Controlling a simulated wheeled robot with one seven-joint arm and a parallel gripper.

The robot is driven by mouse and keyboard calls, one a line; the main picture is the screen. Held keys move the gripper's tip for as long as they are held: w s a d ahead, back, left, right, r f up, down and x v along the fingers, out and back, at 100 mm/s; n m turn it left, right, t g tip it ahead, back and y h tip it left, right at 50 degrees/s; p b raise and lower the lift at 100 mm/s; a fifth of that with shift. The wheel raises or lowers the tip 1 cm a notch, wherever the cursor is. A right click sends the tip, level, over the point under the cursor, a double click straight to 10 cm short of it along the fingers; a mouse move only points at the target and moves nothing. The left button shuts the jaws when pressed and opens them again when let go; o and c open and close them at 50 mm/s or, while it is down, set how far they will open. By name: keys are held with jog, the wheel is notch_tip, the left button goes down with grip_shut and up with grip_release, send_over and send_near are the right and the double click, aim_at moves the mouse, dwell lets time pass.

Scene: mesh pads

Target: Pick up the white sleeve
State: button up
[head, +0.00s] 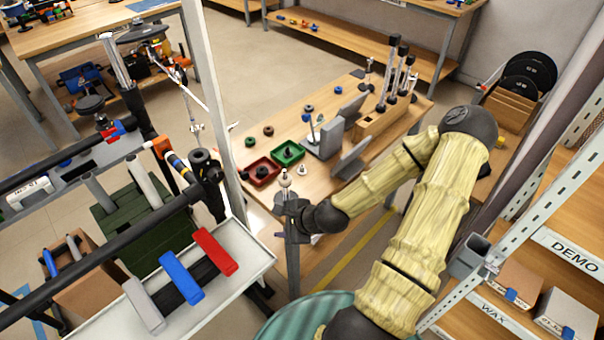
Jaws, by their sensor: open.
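My gripper (287,198) is in the middle of the head view, at the near left corner of the wooden workbench. It is open, and its fingers are small and dark here. A small pale piece (285,180) shows just beyond the fingertips; I cannot tell whether they touch it. Another small whitish, stepped piece (302,170) stands upright on the bench to the right, apart from the gripper. Either could be the white sleeve; they are too small to tell. My forearm hides part of the bench's near side.
On the workbench (245,215) are a red tray (251,179), a green tray (278,157), grey upright plates (352,160) and a wooden block with upright tools (370,125). A metal post (216,110) stands left of the gripper. A shelf rack (545,215) is at right.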

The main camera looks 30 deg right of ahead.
jog(key=w+d+m+t, duration=0.1)
jog(key=d+m, duration=0.1)
jog(key=w+d+r+m+t+h+b, duration=0.1)
jog(key=d+m, duration=0.1)
jog(key=m, duration=0.1)
jog(key=w+d+m+t, duration=0.1)
jog(key=d+m+t, duration=0.1)
jog(key=m, duration=0.1)
jog(key=shift+w+d+r+h, duration=0.15)
jog(key=shift+r+h, duration=0.1)
jog(key=shift+h, duration=0.15)
jog(key=d+r+m+t+h+b, duration=0.1)
jog(key=d+r+m+t+h, duration=0.1)
jog(key=d+m, duration=0.5)
jog(key=shift+w+d+r+m+h, duration=0.15)
jog(key=shift+d+r+m+h, duration=0.2)
jog(key=shift+d+h, duration=0.35)
jog(key=shift+a, duration=0.15)
send_near(303, 168)
jog(key=x, duration=0.4)
jog(key=shift+w+a+r, duration=0.15)
jog(key=shift+w+a, duration=0.05)
jog(key=shift+w, duration=0.3)
jog(key=shift+w+f, duration=0.2)
jog(key=shift+w, duration=0.2)
